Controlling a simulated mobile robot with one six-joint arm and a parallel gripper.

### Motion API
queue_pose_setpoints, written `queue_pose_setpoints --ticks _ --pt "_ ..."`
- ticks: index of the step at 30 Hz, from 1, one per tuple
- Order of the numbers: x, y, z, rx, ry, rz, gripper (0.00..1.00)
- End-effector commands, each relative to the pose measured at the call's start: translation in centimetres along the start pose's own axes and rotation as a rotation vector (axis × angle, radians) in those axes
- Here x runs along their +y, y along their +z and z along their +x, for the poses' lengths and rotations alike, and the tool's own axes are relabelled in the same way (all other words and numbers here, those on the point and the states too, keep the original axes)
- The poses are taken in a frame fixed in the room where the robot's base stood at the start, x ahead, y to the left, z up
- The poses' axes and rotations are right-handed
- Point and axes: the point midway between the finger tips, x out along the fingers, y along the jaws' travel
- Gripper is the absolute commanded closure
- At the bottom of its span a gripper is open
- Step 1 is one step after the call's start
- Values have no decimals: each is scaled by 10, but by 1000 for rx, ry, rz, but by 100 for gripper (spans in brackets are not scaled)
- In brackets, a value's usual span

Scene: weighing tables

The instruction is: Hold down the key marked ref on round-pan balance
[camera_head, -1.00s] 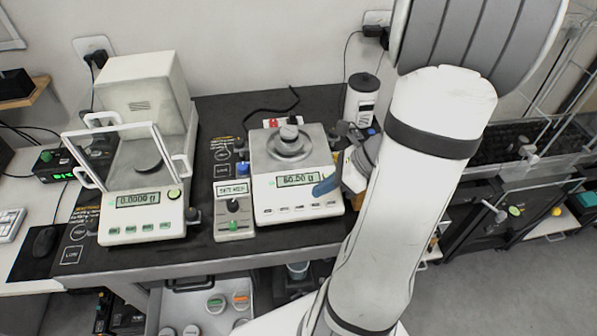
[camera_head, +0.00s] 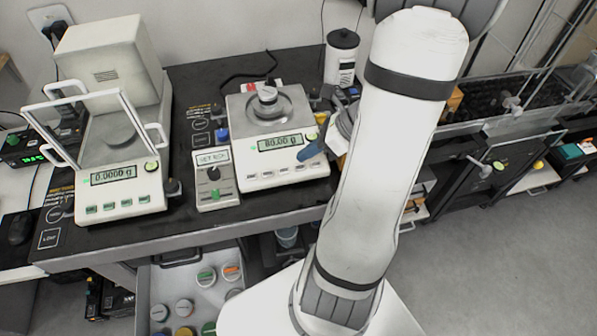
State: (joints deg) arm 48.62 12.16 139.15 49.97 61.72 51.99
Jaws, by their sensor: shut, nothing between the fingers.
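The round-pan balance (camera_head: 238,184) stands on the dark table, with a grey weight (camera_head: 267,96) on its round pan (camera_head: 284,109). Its display (camera_head: 280,143) reads 80.00 g. A row of small keys (camera_head: 281,173) runs along its front edge; their markings are too small to read. I cannot tell whether the tip touches the balance. My arm hides the area to its right.
A small control box (camera_head: 215,195) stands close to the left of the balance. Further left is a draft-shield balance (camera_head: 122,195) reading 0.0000 g, its shield frame raised. A white-and-black canister (camera_head: 340,62) stands behind. An open drawer (camera_head: 150,285) with several round containers sits below.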

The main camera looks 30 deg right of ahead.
Motion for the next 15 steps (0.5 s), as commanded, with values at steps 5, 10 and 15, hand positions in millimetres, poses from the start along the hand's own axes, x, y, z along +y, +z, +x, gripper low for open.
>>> queue_pose_setpoints --ticks 5,10,15 --pt "-15 -18 23 1 2 0 100" --pt "-23 -24 33 0 1 -1 100" --pt "-25 -24 34 0 0 -2 100"
